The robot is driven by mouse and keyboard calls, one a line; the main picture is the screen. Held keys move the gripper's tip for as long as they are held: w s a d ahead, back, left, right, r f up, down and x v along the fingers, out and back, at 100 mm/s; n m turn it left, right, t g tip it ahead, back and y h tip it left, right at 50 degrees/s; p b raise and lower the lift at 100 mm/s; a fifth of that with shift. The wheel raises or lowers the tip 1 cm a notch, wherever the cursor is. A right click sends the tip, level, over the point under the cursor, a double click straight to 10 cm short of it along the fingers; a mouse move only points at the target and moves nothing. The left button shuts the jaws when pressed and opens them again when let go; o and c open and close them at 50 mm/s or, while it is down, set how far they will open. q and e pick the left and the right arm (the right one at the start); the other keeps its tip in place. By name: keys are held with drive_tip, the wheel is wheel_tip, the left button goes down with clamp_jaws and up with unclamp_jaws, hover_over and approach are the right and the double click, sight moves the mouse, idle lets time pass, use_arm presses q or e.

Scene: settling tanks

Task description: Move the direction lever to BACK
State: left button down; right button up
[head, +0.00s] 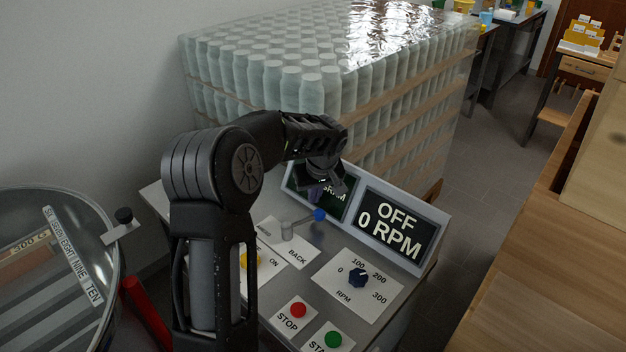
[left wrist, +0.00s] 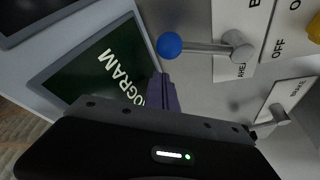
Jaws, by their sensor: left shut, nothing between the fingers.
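The direction lever (head: 303,221) is a grey arm with a blue ball on its end, on a white plate (head: 298,256) marked BACK at the right in the head view. In the left wrist view the lever (left wrist: 200,47) points away from its pivot, roughly between the AHEAD and B... lettering, with its ball toward the screens. My left gripper (head: 317,192) is shut and empty, its purple fingers just beyond the ball. In the left wrist view the fingers (left wrist: 162,90) are near the ball, with a visible gap. My arm hides part of the panel.
A screen (head: 395,228) reads OFF 0 RPM; a PROGRAM screen (left wrist: 98,68) is close to my fingers. Wrapped bottles (head: 330,75) stand behind.

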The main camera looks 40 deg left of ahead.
sight(322, 210)
use_arm(q)
drive_tip(key=shift+s+d, duration=0.4)
drive_tip(key=shift+d, duration=0.1)
drive_tip(key=shift+s+d+f, duration=0.1)
drive_tip(key=shift+s+d, duration=0.1)
drive_tip(key=shift+d, duration=0.1)
drive_tip(key=shift+s+d+f+m+b, duration=0.1)
drive_tip(key=shift+d+f+m+b, duration=0.25)
drive_tip(key=shift+d+m+b, duration=0.5)
drive_tip(key=shift+s+d+r+b, duration=0.2)
drive_tip(key=shift+d+b, duration=0.05)
drive_tip(key=shift+b, duration=0.45)
drive_tip(key=shift+r+n, duration=0.1)
drive_tip(key=shift+n, duration=0.15)
